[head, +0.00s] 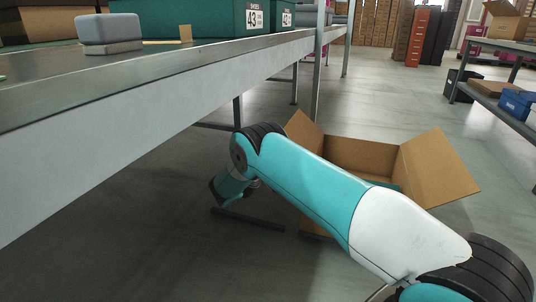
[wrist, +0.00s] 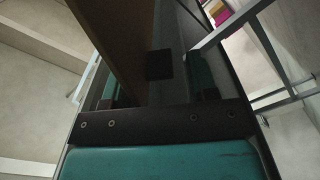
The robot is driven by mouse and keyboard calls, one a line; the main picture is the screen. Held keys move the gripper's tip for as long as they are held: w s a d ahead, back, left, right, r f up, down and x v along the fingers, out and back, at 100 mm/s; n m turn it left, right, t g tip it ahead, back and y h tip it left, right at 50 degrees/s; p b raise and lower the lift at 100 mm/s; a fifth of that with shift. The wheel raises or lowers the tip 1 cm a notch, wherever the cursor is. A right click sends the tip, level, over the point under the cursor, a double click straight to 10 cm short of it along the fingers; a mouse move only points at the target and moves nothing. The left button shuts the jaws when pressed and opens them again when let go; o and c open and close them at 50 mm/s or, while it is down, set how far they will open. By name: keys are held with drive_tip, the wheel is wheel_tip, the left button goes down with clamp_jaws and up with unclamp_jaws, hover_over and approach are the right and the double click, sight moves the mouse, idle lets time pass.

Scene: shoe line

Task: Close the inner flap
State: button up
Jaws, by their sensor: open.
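A brown cardboard box (head: 355,153) stands on the floor, open at the top. Its left flap (head: 303,135) and its wide right flap (head: 438,168) stand outward. My teal and white arm crosses in front of the box and hides much of its front and inside; a strip of teal shows inside. I cannot tell which flap is the inner one. My gripper (head: 247,219) is low, left of the box, open, and partly hidden by my arm. In the wrist view a brown cardboard panel (wrist: 112,35) passes close by my gripper; I cannot tell whether they touch.
A long metal bench (head: 150,88) runs along the left above the floor, with a grey box (head: 110,33) and teal shoe boxes (head: 235,18) on it. Its legs stand behind the box. A shelf (head: 500,98) with boxes is at the right.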

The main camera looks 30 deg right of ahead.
drive_tip(key=shift+w+d, duration=0.15)
clamp_jaws()
drive_tip(key=shift+r, duration=0.15)
